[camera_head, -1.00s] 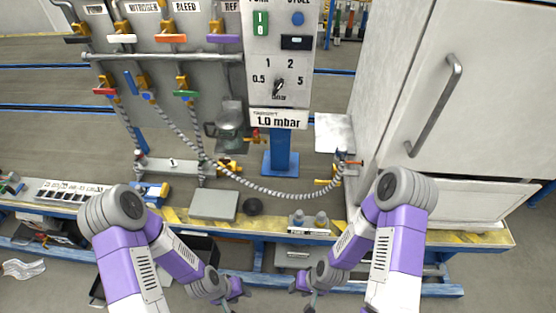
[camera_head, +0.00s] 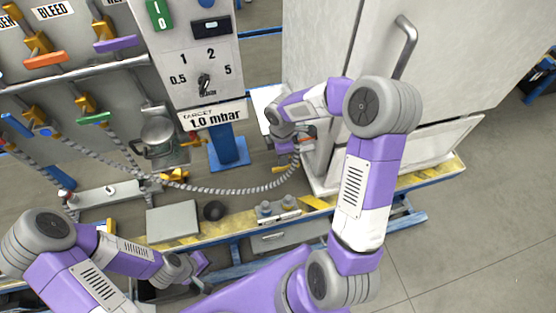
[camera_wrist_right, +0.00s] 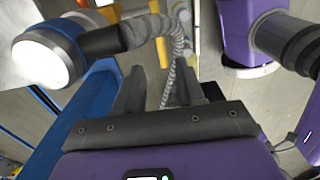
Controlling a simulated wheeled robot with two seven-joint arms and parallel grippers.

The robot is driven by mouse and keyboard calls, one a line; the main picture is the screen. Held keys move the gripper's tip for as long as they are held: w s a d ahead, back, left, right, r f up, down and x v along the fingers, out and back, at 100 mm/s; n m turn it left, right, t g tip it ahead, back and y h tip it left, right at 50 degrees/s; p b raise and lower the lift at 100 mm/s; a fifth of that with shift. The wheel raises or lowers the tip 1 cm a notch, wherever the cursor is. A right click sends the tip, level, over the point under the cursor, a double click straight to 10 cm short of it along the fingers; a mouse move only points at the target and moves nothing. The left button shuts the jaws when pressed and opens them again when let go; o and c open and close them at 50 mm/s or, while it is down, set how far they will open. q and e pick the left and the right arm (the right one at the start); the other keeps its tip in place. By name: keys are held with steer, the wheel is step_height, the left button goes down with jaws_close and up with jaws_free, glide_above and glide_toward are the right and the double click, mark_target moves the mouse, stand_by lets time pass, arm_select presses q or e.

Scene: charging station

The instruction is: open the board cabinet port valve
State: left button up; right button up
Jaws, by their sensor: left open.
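The port valve (camera_head: 309,141) is a small orange-red piece low on the left side of the white cabinet (camera_head: 400,120), at the end of the grey ribbed hose (camera_head: 235,191). My right gripper (camera_head: 287,139) is right at the valve and hides much of it. In the right wrist view its two dark fingers (camera_wrist_right: 160,88) stand apart, with the hose visible beyond them. I cannot tell whether they touch the valve handle. My left gripper (camera_head: 198,275) is open and empty, low in front of the bench edge.
The control panel (camera_head: 205,70) reading 1.0 mbar stands left of the cabinet. A grey box (camera_head: 172,222), a dark round knob (camera_head: 214,210) and small fittings (camera_head: 278,207) sit on the bench. A valve rack (camera_head: 60,70) is at the left.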

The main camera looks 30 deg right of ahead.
step_height(320, 180, down, 6)
steer(key=shift+s+f+b, duration=0.15)
steer(key=shift+b, duration=0.7)
steer(key=shift+a, duration=0.1)
steer(key=shift+c, duration=0.3)
jaws_close()
